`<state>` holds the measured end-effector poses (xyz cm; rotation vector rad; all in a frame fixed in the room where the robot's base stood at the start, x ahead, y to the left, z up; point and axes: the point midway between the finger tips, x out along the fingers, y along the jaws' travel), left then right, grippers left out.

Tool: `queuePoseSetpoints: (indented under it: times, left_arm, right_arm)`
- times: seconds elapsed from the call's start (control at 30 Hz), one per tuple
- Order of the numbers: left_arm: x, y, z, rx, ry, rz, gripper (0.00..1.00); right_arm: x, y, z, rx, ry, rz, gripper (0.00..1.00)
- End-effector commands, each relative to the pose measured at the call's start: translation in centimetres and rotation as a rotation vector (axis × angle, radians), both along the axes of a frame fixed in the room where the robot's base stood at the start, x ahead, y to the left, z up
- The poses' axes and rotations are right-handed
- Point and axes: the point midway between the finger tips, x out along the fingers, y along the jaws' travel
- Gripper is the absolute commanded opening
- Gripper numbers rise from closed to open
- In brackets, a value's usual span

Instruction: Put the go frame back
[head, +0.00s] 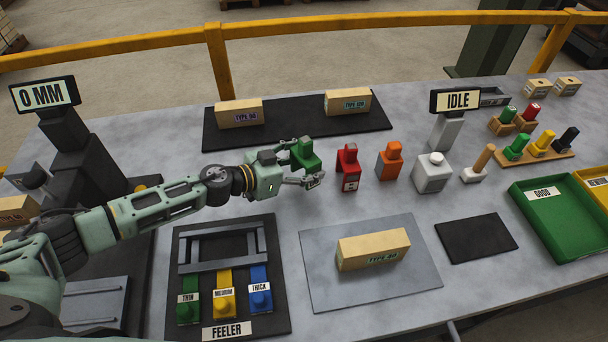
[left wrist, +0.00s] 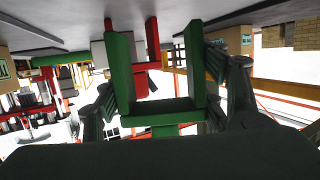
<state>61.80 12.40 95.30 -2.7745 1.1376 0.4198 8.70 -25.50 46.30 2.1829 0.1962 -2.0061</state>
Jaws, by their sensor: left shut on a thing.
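The go frame, a green U-shaped piece (head: 306,156), is held in the jaws of my left gripper (head: 303,164) above the middle of the table. In the left wrist view the green frame (left wrist: 176,106) stands between both fingers, its two prongs pointing away from my wrist. The red gauge (head: 348,168) stands upright just to the right of the fingertips, with an orange one (head: 389,160) beyond it. In the left wrist view a red piece (left wrist: 153,45) shows behind the green frame. My right gripper is not in view.
A wooden TYPE 60 block (head: 372,250) lies on a grey plate. Two more blocks stand on the black mat (head: 296,118) behind. A dark pad (head: 476,237) is empty.

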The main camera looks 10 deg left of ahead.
Motion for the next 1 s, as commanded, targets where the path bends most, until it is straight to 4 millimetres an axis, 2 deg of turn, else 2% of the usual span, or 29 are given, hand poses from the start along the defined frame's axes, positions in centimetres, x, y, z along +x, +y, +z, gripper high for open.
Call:
queuePoseSetpoints:
  times: [0.1,0.2,0.37,0.63,0.67,0.87,1.0]
  left_arm:
    - [-0.1,-0.1,-2.1,-0.003,0.004,0.001,0.26]
    - [0.0,0.0,-3.2,-0.003,0.002,0.001,0.26]
    - [0.0,0.1,-3.5,0.000,0.000,0.001,0.26]
    - [0.0,0.0,-3.8,-0.001,0.001,0.000,0.26]
    - [-0.1,0.1,-3.9,0.001,0.002,0.000,0.66]
    - [-0.1,0.1,-3.8,0.001,0.002,0.000,0.83]
    - [0.0,0.1,-3.8,0.001,0.002,0.000,0.84]
  right_arm:
    - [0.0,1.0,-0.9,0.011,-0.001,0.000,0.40]
    - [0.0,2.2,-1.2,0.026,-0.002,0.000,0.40]
    - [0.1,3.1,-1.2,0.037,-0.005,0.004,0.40]
    - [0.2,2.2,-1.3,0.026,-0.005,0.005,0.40]
    - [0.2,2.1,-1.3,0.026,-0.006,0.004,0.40]
    - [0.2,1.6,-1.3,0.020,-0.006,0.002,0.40]
    - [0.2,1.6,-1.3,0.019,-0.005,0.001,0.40]
